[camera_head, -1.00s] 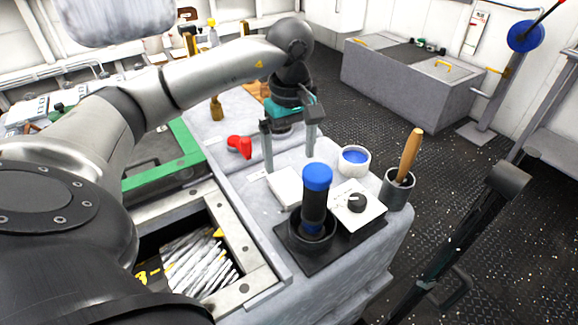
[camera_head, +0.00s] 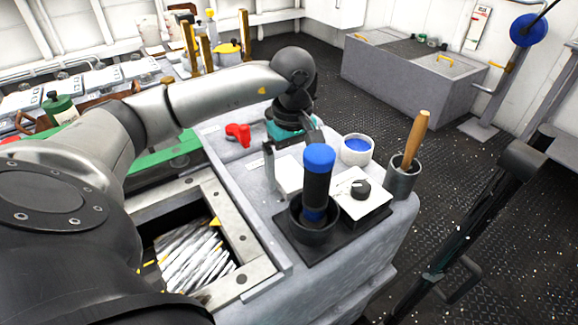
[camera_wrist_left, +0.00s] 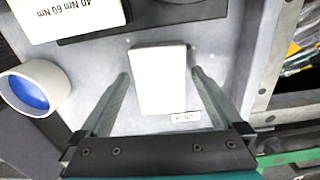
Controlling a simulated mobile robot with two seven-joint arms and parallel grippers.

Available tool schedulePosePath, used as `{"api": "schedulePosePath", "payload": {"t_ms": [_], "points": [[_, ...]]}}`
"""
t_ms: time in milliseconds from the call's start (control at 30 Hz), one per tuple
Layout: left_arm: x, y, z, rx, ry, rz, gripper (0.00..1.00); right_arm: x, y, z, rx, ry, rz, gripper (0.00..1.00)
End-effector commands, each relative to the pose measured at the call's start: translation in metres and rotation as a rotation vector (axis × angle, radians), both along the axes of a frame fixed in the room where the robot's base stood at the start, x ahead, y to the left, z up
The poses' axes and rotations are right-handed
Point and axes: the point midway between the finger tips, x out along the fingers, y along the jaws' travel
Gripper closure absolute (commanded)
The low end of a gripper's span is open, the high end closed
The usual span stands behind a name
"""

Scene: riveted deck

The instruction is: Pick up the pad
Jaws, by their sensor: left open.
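The pad (camera_head: 289,172) is a small white block lying flat on the grey worktop, partly hidden behind a blue-capped black cylinder in the head view. In the left wrist view the pad (camera_wrist_left: 158,80) lies between my open fingers. My left gripper (camera_head: 293,168) points down over it; one finger shows left of the pad, and the other is partly hidden by the cylinder. In the left wrist view, the gripper (camera_wrist_left: 160,74) has a finger on each side of the pad, with visible gaps. My right gripper is not in view.
The blue-capped cylinder (camera_head: 318,180) stands in a black holder close to the pad. A white plate with a black knob (camera_head: 361,190), a white cup with blue inside (camera_head: 356,150) and a grey pot with a wooden handle (camera_head: 402,180) are at right. A red object (camera_head: 238,134) lies behind.

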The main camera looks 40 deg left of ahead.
Motion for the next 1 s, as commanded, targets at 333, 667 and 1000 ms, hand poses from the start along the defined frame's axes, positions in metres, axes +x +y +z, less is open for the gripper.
{"api": "schedulePosePath", "payload": {"t_ms": [333,667,1000], "points": [[0.0001,0.0002,-0.0031,0.000,0.000,0.000,0.02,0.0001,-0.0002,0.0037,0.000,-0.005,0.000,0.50],[0.0001,0.0002,-0.0030,0.000,0.000,0.000,0.39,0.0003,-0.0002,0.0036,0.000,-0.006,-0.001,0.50],[0.0001,0.0003,-0.0028,0.001,0.000,0.000,0.72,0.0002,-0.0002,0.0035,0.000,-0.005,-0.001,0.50]]}}
